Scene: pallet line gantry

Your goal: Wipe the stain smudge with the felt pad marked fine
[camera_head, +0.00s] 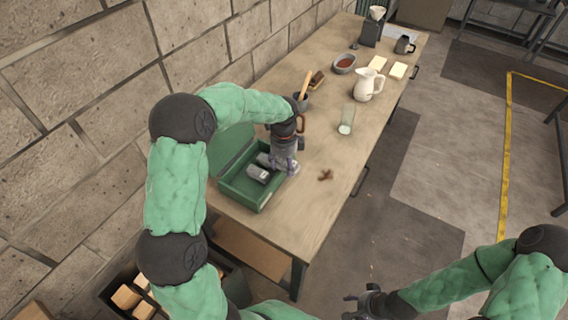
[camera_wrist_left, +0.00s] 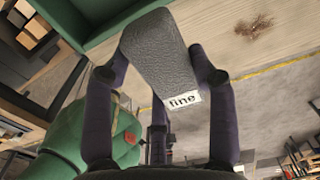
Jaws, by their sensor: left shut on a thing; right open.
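My left gripper (camera_head: 286,168) is shut on a grey felt pad (camera_wrist_left: 160,52). Its white label reads "fine" in the left wrist view, where the fingers clasp the pad's two sides. In the head view this gripper is at the right side of an open green box (camera_head: 228,190) on the table, and the held pad is hard to make out there. Grey blocks (camera_head: 259,173) show inside the box; their markings are too small to read. The brown stain smudge (camera_head: 325,175) is on the bare tabletop right of the box; the left wrist view shows it too (camera_wrist_left: 254,26). My right gripper (camera_head: 364,298) is open and empty, off the table.
Farther along the wooden table (camera_head: 312,205) are a glass (camera_head: 346,120), a white pitcher (camera_head: 369,84), a red-filled bowl (camera_head: 344,64) and a pot with a wooden handle (camera_head: 302,98). A brick wall runs along the left. The tabletop around the smudge is clear.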

